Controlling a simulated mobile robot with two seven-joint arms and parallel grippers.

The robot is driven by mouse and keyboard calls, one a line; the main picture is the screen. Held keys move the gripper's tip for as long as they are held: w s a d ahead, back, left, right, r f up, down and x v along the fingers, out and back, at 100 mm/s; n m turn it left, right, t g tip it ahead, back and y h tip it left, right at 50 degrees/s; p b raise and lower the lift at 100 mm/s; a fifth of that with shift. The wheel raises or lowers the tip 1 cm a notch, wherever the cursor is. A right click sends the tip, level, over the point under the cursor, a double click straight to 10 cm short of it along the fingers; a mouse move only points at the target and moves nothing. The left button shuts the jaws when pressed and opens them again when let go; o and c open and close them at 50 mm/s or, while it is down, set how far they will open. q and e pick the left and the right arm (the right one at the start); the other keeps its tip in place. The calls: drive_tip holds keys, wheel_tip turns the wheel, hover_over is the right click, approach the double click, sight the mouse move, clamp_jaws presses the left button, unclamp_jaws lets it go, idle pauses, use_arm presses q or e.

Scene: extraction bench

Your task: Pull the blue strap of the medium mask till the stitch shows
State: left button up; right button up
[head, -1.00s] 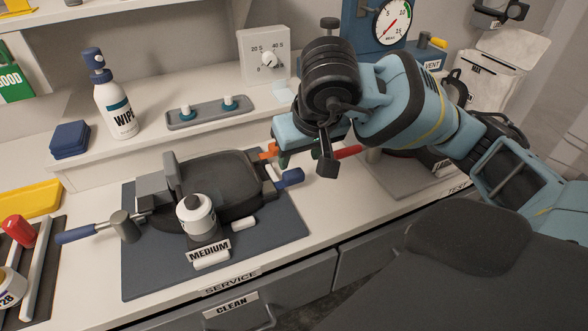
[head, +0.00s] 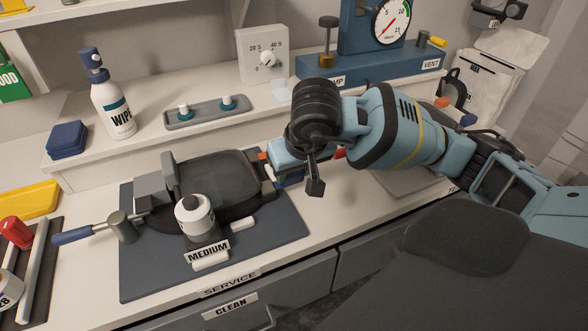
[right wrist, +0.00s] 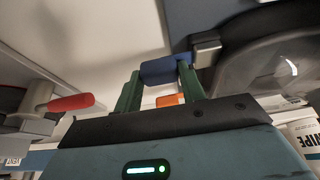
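The medium mask (head: 218,188) is a dark grey piece lying on a blue-grey mat (head: 150,275), behind a MEDIUM label (head: 207,250). Its blue strap end shows in the right wrist view (right wrist: 160,71), at the tips of my right gripper's green fingers (right wrist: 160,85). The fingers stand well apart, one near each end of the blue piece; I see no clear grip on it. In the head view my right gripper (head: 278,174) is at the mask's right side and largely hides the blue end. An orange strap end (head: 262,156) lies just behind. No stitch is visible. My left gripper is out of view.
A white-topped canister (head: 195,213) stands in front of the mask, and a hammer-like tool (head: 95,232) lies at left. A red-handled thing (head: 339,153) is right of my gripper. The raised shelf behind holds a wipe bottle (head: 111,100) and a blue gauge stand (head: 365,60).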

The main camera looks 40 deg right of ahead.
clamp_jaws()
drive_tip(key=shift+d, duration=0.35)
drive_tip(key=d, duration=0.1)
drive_tip(key=s+d+b, duration=0.1)
drive_tip(key=d, duration=0.1)
drive_tip(key=shift+d, duration=0.3)
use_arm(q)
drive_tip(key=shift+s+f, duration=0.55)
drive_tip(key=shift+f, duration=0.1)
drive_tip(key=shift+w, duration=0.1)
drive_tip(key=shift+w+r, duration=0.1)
use_arm(e)
drive_tip(key=shift+o, duration=2.2)
unclamp_jaws()
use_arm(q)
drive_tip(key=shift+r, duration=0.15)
use_arm(e)
drive_tip(key=v, duration=0.8)
